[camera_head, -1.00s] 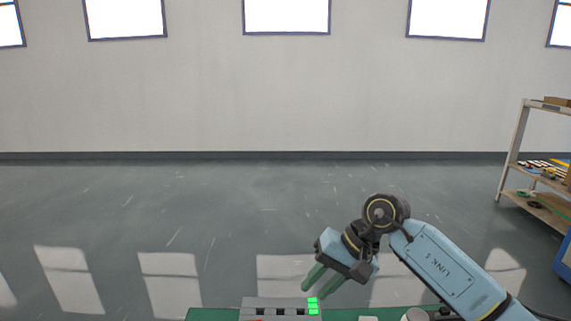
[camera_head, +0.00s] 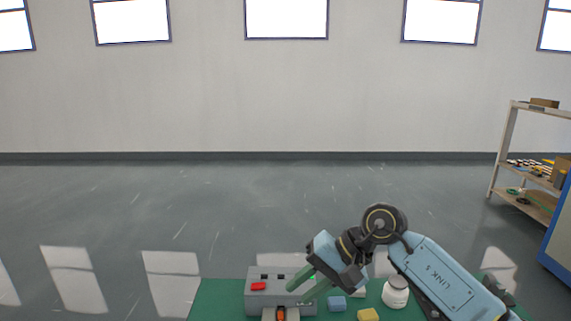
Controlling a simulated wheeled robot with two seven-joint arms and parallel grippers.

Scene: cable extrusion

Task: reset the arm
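My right arm comes in from the right, and its gripper (camera_head: 302,293) has two green fingers that stand apart with nothing between them. The fingers point down and left and overlap the right part of a grey box (camera_head: 256,302) with a red part (camera_head: 258,286) on it. I cannot tell whether they touch the box or hang above it. My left gripper is not in view.
The green table top (camera_head: 215,297) holds a white jar (camera_head: 395,292), a blue block (camera_head: 337,304), a yellow block (camera_head: 368,314) and an orange-and-black item (camera_head: 281,313). A shelf rack (camera_head: 503,150) stands at the right. The floor beyond is clear.

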